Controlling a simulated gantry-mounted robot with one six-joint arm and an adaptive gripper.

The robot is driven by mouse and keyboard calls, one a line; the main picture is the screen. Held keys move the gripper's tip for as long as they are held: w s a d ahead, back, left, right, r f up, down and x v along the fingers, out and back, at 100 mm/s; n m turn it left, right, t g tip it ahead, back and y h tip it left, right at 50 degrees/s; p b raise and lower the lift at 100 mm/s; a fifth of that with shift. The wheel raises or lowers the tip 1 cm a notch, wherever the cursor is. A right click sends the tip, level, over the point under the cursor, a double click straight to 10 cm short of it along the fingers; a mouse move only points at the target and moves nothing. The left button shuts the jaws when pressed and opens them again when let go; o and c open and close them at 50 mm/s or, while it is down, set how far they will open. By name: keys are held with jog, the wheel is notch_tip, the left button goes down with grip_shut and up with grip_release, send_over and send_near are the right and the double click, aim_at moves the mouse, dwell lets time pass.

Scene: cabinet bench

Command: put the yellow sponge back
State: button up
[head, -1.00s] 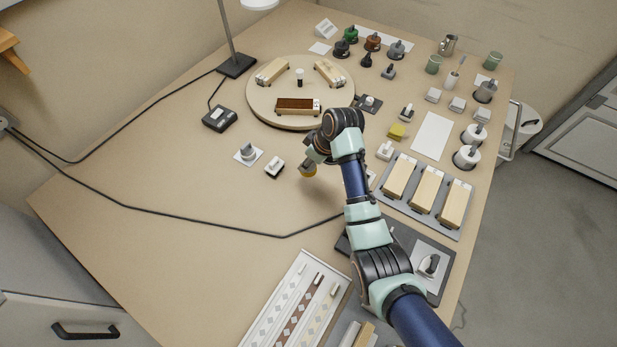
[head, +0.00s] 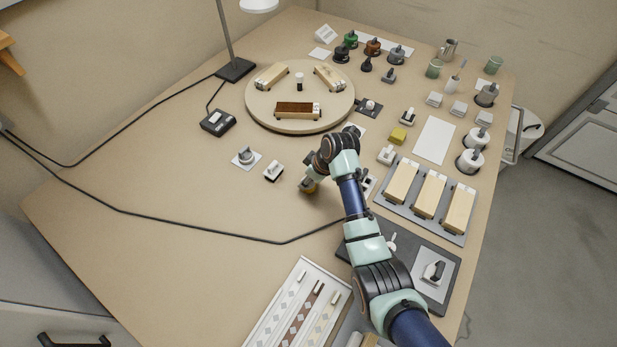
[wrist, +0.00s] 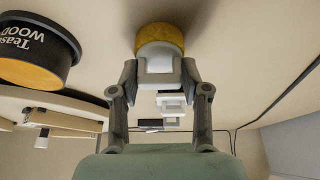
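My gripper (wrist: 160,75) is shut on the pale grey holder of a round yellow sponge (wrist: 160,38), its fingers on both sides. The sponge's yellow face points away from my palm, close to the bench top; whether it touches cannot be told. In the head view the sponge (head: 308,187) shows below my wrist, in front of the turntable, and my arm hides part of it. A separate yellow block (head: 398,136) lies to the right, beside a white sheet.
The turntable (head: 262,112) carries several wooden-bodied pieces. A white block (head: 273,172) and a grey knob on a white card (head: 246,156) stand left of my gripper. A dark labelled tin (wrist: 38,50) is near in the wrist view. The left-front bench is clear except for a cable.

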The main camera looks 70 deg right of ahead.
jog(key=o, duration=0.3)
jog(key=shift+r, duration=0.1)
jog(key=p+v, duration=0.4)
jog(key=v, duration=0.8)
jog(key=shift+p, duration=0.35)
jog(key=shift+w+r, duration=0.1)
jog(key=w+a+r+n+t+h, duration=0.1)
jog(key=w+a+r+t, duration=0.15)
jog(key=w+a, duration=0.9)
jog(key=w+a+r+t, duration=0.1)
jog(key=a+r, duration=0.2)
jog(key=a, duration=0.7)
jog(key=w+a+r+t, duration=0.1)
jog(key=a+r+t, duration=0.15)
jog(key=a, duration=0.75)
jog(key=s+a+r+t+y, duration=0.1)
jog(key=s+a+r, duration=0.1)
jog(key=a, duration=0.4)
jog(key=s+a+r+t, duration=0.1)
jog(key=s+a+r, duration=0.1)
jog(key=a+r, duration=0.3)
jog(key=shift+s+a+r+n+y, duration=0.15)
jog(key=shift+a+r+n+y, duration=0.2)
jog(key=shift+a, duration=0.45)
